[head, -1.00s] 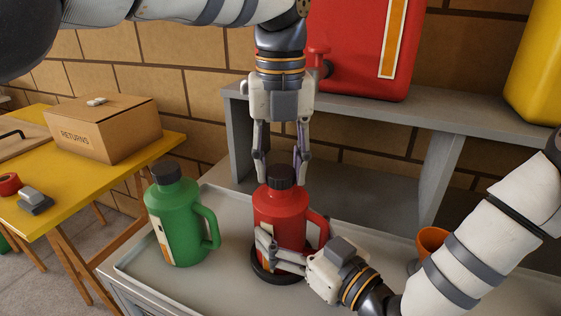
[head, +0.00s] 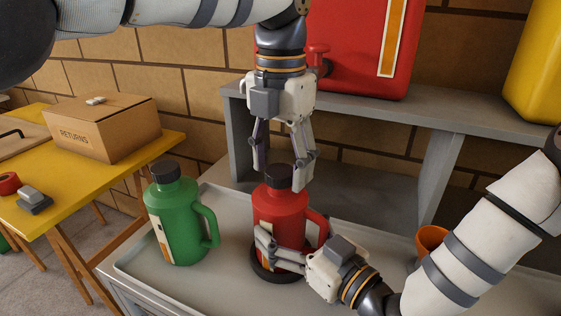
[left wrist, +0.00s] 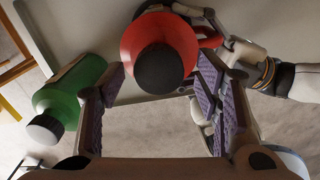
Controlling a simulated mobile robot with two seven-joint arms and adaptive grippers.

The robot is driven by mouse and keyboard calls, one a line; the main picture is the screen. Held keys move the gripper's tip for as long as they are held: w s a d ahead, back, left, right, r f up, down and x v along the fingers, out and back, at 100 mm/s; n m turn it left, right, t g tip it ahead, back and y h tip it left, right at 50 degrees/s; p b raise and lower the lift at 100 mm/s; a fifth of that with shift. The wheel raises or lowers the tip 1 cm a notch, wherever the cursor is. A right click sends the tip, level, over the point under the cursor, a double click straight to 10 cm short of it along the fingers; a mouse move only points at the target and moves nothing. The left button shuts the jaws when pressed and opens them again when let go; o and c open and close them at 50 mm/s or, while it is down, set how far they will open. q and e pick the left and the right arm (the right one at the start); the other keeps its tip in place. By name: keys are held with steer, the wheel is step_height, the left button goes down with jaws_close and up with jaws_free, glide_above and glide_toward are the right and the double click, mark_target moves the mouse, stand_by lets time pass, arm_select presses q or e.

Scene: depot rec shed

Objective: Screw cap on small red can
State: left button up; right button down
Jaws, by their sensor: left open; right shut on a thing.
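The small red can (head: 281,212) stands upright on a dark ring (head: 275,276) on the grey tray, with its dark cap (head: 279,177) on its neck. My right gripper (head: 262,250) is shut around the red can's lower body. My left gripper (head: 279,176) points down from above with its fingers open, one on either side of the cap. In the left wrist view the cap (left wrist: 159,67) shows between the open fingers, apart from both pads. Whether the cap is fully tight cannot be told.
A green can (head: 180,220) with a dark cap stands left on the tray (head: 215,282). An orange cup (head: 431,240) is partly behind my right arm. A grey shelf (head: 400,113) with a large red container (head: 362,50) stands behind. A yellow table (head: 95,185) with a box is at left.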

arm_select(q)
step_height(320, 180, up, 4)
steer(key=shift+r, duration=0.25)
steer(key=shift+c, duration=0.5)
